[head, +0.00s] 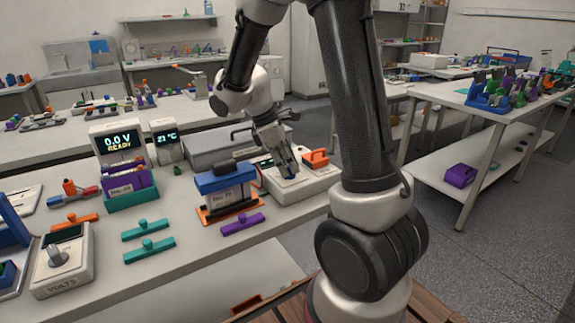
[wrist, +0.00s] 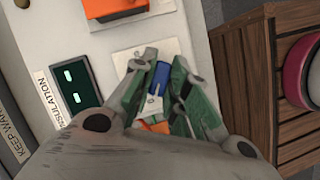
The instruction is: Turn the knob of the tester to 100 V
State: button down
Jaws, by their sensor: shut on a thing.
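The tester (head: 310,184) is a pale box on the bench, marked INSULATION in the wrist view (wrist: 105,45). Its small dark green display (wrist: 72,85) shows two short bright dashes. Its knob (wrist: 153,80) is blue at one end, with a white part, and stands on a white dial plate (wrist: 122,60). My gripper (wrist: 160,90) is over the tester, its green-padded fingers on both sides of the knob and shut on it. In the head view my gripper (head: 287,168) points down onto the tester. The fingers hide much of the dial, and I cannot read any voltage marks.
An orange block (head: 315,158) sits on the tester's far side. A blue-and-orange device (head: 225,185) stands close on its left. A VOLTS box (head: 62,262) with a grey knob is at the bench's left. A meter (head: 120,141) reads 0.0 V READY.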

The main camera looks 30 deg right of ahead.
jog(key=shift+m, duration=0.3)
jog(key=m+g, duration=0.1)
jog(key=m, duration=0.1)
jog(key=shift+m+y, duration=0.4)
jog(key=shift+d+m+g+y, duration=0.1)
jog(key=shift+m+g+y, duration=0.2)
jog(key=shift+m, duration=0.8)
jog(key=shift+m+g+y, duration=0.2)
jog(key=shift+m+y, duration=0.2)
jog(key=shift+m, duration=0.7)
jog(key=c, duration=1.4)
grip_release()
jog(key=shift+w, duration=0.1)
